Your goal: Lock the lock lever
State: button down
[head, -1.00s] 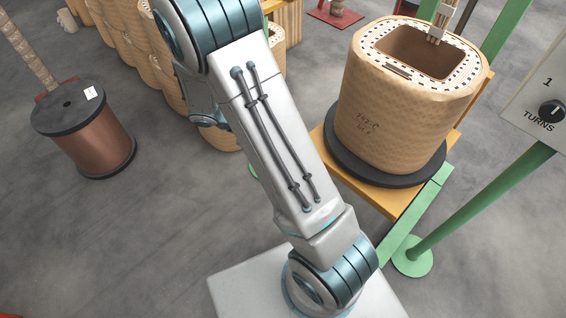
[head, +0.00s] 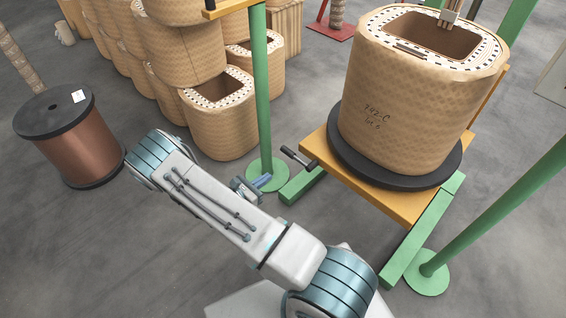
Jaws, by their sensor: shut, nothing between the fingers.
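A small dark handle (head: 298,158), which looks like the lock lever, sticks out from the left edge of the orange platform (head: 400,209) in the head view. Its exact lock position is too small to tell. My gripper (head: 265,180) is low beside the green post's foot, to the left of and below the handle in the picture. It is shut and empty, apart from the handle. My forearm hides part of the wrist.
A large wrapped coil (head: 400,115) stands on a black turntable disc (head: 440,178) on the platform. A green post (head: 262,100) rises close behind my gripper. Several coils (head: 225,140) are stacked behind it. A copper spool (head: 85,155) stands left. Grey floor is clear front left.

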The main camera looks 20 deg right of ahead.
jog(key=b+x, duration=0.4)
jog(key=x, duration=0.6)
jog(key=shift+s+a+r, duration=0.1)
jog(key=shift+a+r, duration=0.1)
jog(key=shift+r, duration=0.8)
jog(key=shift+s+a+r, duration=0.1)
jog(key=shift+a+r, duration=0.05)
jog(key=shift+r, duration=0.85)
jog(key=shift+w+a+r, duration=0.1)
